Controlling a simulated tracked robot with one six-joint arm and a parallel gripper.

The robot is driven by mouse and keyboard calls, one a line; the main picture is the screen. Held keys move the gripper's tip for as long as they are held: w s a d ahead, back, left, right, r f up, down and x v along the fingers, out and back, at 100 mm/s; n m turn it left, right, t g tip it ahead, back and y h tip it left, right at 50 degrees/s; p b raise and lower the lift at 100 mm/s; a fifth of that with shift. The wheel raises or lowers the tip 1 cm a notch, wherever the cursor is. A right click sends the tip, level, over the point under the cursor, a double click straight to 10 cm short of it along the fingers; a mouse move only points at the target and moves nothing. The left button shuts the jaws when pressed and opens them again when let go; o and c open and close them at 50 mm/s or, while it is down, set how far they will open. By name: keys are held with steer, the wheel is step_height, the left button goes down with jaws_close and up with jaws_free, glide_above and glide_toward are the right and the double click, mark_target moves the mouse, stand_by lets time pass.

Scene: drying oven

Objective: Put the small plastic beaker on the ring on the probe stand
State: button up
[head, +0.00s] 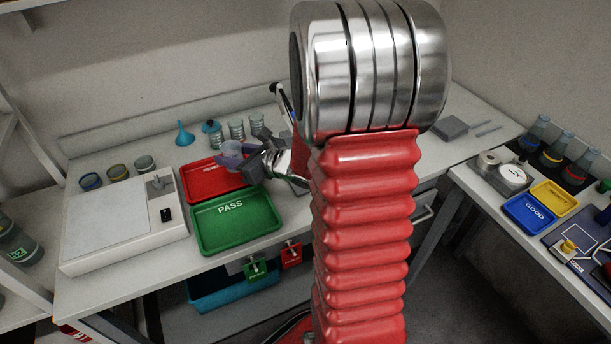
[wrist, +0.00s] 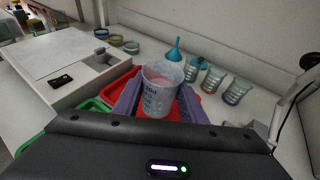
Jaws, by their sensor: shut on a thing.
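The small plastic beaker (wrist: 160,88) is translucent and bluish with printed marks, and looks upright in the wrist view. My gripper (wrist: 159,103) is shut on it, one purple finger on each side. In the head view the beaker (head: 231,154) is held in my gripper (head: 245,160) above the red tray (head: 201,188). A slanted stand-like arm with a dark knob (wrist: 309,63) stands at the right of the wrist view. I cannot tell whether it is the probe stand. No ring can be made out, and my arm hides part of the bench.
A green PASS tray (head: 218,233) lies in front of the red tray. A white flat-topped device (head: 110,231) stands at the left. A blue funnel (head: 184,137) and several ribbed beakers (head: 237,130) stand behind. Another bench at right holds blue and yellow trays (head: 529,212).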

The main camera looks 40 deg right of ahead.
steer(key=s+d+r+h, duration=0.1)
steer(key=s+d, duration=0.3)
steer(key=d, duration=0.4)
steer(key=s+d+r+m+h, duration=0.1)
steer(key=s+d, duration=0.4)
steer(key=d, duration=0.4)
steer(key=shift+s+m, duration=0.15)
steer(key=shift+m, duration=0.15)
steer(key=shift+f, duration=2.9)
steer(key=shift+f, duration=2.05)
steer(key=shift+f, duration=0.1)
